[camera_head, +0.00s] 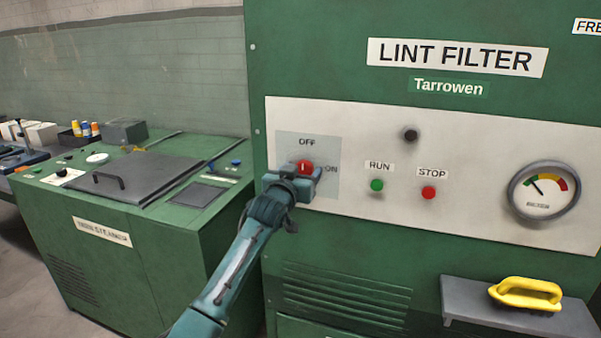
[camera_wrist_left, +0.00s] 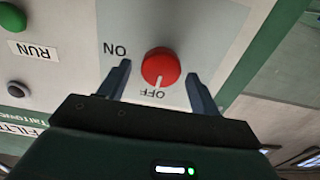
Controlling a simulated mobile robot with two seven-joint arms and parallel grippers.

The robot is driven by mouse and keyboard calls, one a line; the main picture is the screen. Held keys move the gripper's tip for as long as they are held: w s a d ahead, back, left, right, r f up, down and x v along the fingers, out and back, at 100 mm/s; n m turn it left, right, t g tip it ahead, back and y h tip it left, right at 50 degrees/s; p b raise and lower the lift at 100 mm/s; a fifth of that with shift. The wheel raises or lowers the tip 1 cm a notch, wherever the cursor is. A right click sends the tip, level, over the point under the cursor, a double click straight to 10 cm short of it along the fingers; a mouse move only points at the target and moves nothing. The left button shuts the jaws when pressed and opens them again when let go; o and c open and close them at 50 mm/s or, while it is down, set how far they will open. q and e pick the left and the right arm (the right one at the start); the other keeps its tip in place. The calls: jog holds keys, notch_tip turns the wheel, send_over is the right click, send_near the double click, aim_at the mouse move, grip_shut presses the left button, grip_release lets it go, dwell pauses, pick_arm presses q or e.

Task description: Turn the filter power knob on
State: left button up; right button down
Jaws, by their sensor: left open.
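The red filter power knob (camera_head: 305,167) sits on a grey plate marked OFF above and ON to its right, on the white panel of the LINT FILTER cabinet. In the left wrist view the knob (camera_wrist_left: 160,66) shows a white pointer line directed at the OFF mark. My left gripper (camera_head: 298,178) is at the knob, covering its lower part in the head view. In the left wrist view the gripper (camera_wrist_left: 158,70) is open, one finger on each side of the knob, with gaps between. My right gripper is not in view.
A green RUN button (camera_head: 377,185), a red STOP button (camera_head: 428,193) and a dial gauge (camera_head: 543,192) are right of the knob. A grey shelf (camera_head: 465,290) with a yellow-handled tool (camera_head: 526,293) juts out at lower right. A green machine (camera_head: 120,250) stands left.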

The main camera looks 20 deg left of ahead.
pick_arm(q)
jog(key=c, duration=1)
jog(key=shift+o, duration=0.2)
